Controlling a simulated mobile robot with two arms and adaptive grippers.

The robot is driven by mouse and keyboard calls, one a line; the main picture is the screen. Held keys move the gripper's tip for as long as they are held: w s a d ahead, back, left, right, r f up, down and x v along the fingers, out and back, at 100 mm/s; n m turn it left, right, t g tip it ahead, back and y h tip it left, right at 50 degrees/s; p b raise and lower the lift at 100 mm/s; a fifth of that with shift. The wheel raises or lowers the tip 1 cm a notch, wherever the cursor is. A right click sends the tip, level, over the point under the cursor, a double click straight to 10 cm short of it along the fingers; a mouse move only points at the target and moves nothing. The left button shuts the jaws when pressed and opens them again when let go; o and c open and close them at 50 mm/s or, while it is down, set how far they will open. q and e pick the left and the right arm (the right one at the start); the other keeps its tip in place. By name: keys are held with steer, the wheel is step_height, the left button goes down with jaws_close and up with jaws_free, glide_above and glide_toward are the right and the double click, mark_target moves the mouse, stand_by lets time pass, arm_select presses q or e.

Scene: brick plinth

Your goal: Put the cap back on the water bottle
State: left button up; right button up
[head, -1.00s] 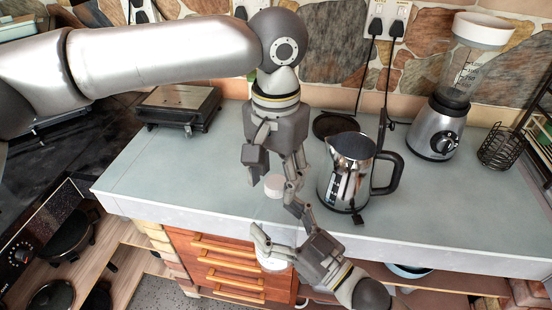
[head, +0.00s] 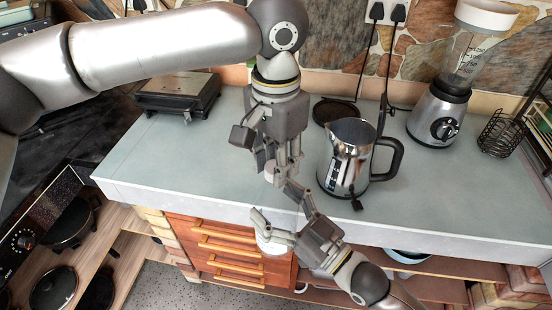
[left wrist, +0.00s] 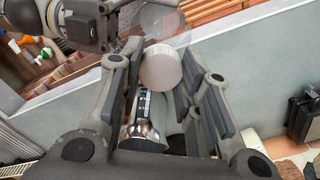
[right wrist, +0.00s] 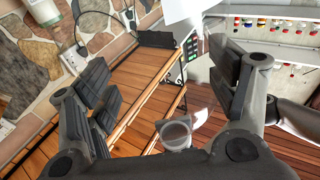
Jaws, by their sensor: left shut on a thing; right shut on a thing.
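The white cap (head: 270,173) is between the fingers of my left gripper (head: 274,168), which is shut on it above the counter's front edge. The left wrist view shows the cap (left wrist: 160,67) as a short white cylinder between the fingers. The clear water bottle (head: 272,222) is below it, in front of the counter edge, with my right gripper (head: 275,215) shut on it. The bottle is see-through and faint; it also shows in the left wrist view (left wrist: 160,20) beyond the cap. I cannot tell whether the cap touches the bottle's neck.
A steel kettle (head: 345,165) stands on the counter (head: 180,170), close to the right of both grippers. A blender (head: 437,115) and a wire basket (head: 498,133) stand further right. A grill (head: 178,95) sits at the back left.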

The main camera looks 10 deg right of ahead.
arm_select(q)
steer(key=m, duration=0.6)
steer(key=o, duration=1.1)
steer(key=shift+r, duration=0.1)
steer(key=shift+r, duration=2.15)
steer(key=shift+w+r+n, duration=0.1)
steer(key=shift+r+n, duration=0.4)
steer(key=shift+n, duration=0.1)
step_height(320, 180, up, 2)
steer(key=n, duration=0.2)
steer(key=shift+r+n, duration=0.25)
steer(key=shift+n, duration=0.15)
